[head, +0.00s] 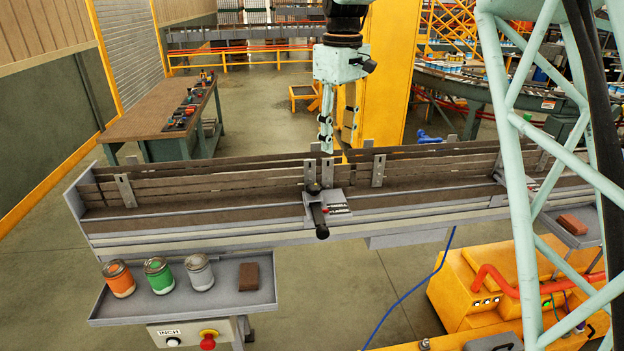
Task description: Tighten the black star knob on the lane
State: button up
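A small dark round knob (314,187), which looks like the black star knob, sits on a grey bracket (340,200) at the middle of the lane (200,222). Its lobes are too small to make out. A black cylindrical handle (321,221) sticks out toward the front below it. My gripper (336,151) hangs pointing down above and behind the knob in the picture, apart from it. Its two fingers stand apart with a gap between them, and nothing shows in the gap. The fingertips are close to the lane's rear rails, so their exact depth is hard to tell.
Upright metal brackets (378,170) stand along the lane's rails. A front tray (225,306) holds orange, green and grey cans and a brown block (248,276). Below it is a control box with a red button (208,339). A pale green lattice frame (520,180) blocks the right side.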

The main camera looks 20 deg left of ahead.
jog(key=n+p, duration=0.1)
jog(key=p, duration=0.1)
send_over(314, 186)
notch_tip(314, 186, down, 3)
jog(key=shift+a+r, duration=0.1)
jog(key=shift+f, duration=0.25)
jog(key=shift+f+p, duration=0.35)
jog(key=shift+f, duration=6.4)
jog(key=c, duration=0.9)
